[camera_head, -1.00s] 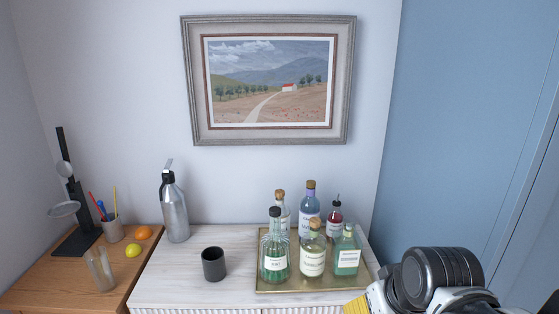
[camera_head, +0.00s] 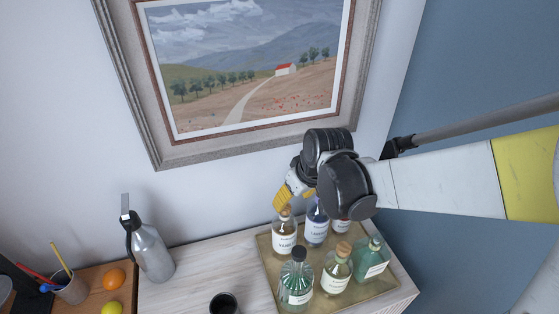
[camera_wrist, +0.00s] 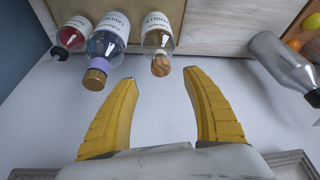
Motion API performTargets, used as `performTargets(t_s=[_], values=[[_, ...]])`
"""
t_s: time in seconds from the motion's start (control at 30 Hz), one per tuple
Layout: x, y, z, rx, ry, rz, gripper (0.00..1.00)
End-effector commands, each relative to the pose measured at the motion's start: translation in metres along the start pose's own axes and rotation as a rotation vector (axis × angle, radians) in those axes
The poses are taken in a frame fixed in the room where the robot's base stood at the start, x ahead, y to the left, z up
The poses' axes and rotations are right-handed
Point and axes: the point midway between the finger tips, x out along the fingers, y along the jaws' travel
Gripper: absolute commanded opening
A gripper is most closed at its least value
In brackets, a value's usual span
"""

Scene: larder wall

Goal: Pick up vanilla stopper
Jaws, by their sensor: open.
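The vanilla bottle (camera_wrist: 158,27) is clear with a white label, and its light wooden stopper (camera_wrist: 161,66) sits in its neck. In the head view the bottle (camera_head: 284,238) stands in the back row on the tray, and its stopper (camera_head: 286,212) shows just below the yellow fingers. My gripper (camera_wrist: 160,76) is open and empty. In the wrist view the stopper appears between and slightly beyond the two fingertips, not visibly touched. In the head view my gripper (camera_head: 283,200) hangs over the bottle, partly hidden by my wrist.
A lavender bottle (camera_wrist: 106,42) with a copper-coloured cap stands close beside the vanilla bottle, then a red bottle (camera_wrist: 72,34). Green and pale bottles fill the front of the gold tray (camera_head: 352,292). A steel flask (camera_head: 152,252) stands left; the framed picture (camera_head: 160,150) hangs behind.

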Motion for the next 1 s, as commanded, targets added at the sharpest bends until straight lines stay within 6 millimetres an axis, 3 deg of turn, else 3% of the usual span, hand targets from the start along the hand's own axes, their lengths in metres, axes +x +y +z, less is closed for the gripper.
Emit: performTargets(t_s=[0.5,0.83,0.97,1.0], values=[[0.066,-0.001,-0.005,0.0,0.001,0.0,0.57],[0.073,-0.001,-0.005,0.001,0.001,0.0,0.57],[0.073,-0.001,-0.005,0.001,0.001,0.0,0.19],[0.073,-0.001,-0.005,0.001,0.001,0.0,0.17]])
